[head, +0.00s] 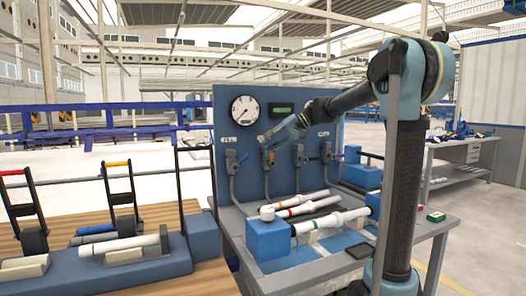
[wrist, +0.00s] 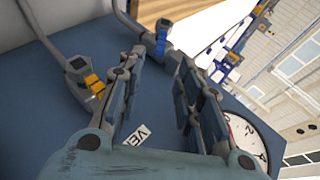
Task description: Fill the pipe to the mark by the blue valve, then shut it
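The blue valve (head: 231,160) is at the left end of a row of valves on the blue panel (head: 300,109), under a label reading roughly FILL. In the wrist view its blue handle (wrist: 161,38) is beyond my fingertips, apparently untouched. My gripper (head: 266,141) is open and empty in front of the panel, near the yellow valve. In the wrist view my gripper's fingers (wrist: 157,62) are spread apart. White pipes (head: 333,221) lie on the bench; I cannot make out the fill mark.
The yellow-handled valve (wrist: 93,82) is beside the blue one. A purple-handled valve (head: 334,154) is at the row's right end. A small green display (head: 283,109) is unreadable. Blue clamp blocks (head: 268,241) stand on the bench. A rack with upright handles is at left.

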